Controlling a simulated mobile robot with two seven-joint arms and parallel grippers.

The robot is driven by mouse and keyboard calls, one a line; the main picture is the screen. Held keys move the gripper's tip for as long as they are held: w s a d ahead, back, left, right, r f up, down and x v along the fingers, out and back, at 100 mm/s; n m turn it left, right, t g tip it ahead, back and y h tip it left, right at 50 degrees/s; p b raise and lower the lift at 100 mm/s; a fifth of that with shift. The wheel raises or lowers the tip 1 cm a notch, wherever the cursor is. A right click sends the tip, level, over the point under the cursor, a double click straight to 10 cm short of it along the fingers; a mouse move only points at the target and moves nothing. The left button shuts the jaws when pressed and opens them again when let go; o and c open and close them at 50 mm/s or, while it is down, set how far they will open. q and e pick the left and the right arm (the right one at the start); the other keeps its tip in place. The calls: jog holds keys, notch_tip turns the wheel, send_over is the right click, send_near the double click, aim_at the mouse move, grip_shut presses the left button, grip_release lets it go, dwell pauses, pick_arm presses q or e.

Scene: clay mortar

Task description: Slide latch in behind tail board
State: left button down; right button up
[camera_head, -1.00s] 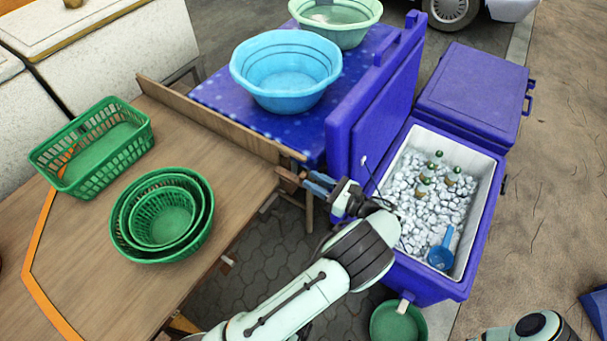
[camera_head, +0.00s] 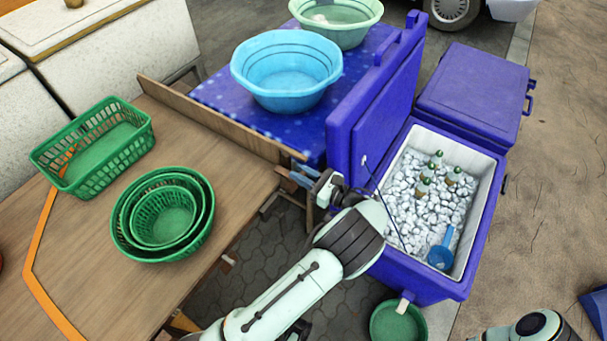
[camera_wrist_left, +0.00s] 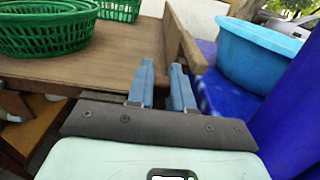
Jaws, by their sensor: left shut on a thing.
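The tail board (camera_head: 205,117) is a long upright wooden plank along the table's far edge; it also shows in the left wrist view (camera_wrist_left: 184,38). My left gripper (camera_head: 298,176) is at the board's near right end, just below its corner. Its blue fingers, seen in the left wrist view (camera_wrist_left: 163,68), point toward the table edge beside the board. The gripper is shut on a small brown wooden piece, apparently the latch (camera_head: 283,172), which is mostly hidden by the fingers and the table edge. Whether the latch touches the board cannot be told. My right gripper is out of view.
The wooden table (camera_head: 95,250) holds a green basket (camera_head: 95,160) and nested green baskets (camera_head: 163,215). A blue table (camera_head: 225,95) with a light-blue basin (camera_head: 287,70) stands behind the board. An open blue ice cooler (camera_head: 430,285) is close on the right of my left arm.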

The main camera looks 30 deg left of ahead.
pick_arm(q)
jog(key=a, duration=0.4)
jog(key=shift+w+p, duration=0.15)
jog(key=shift+p, duration=0.25)
jog(key=shift+d, duration=0.15)
jog(key=c, duration=1.4)
grip_release()
jog(key=d, duration=0.8)
jog(key=s+d, duration=0.1)
jog(key=d, duration=0.4)
jog(key=shift+b, duration=0.35)
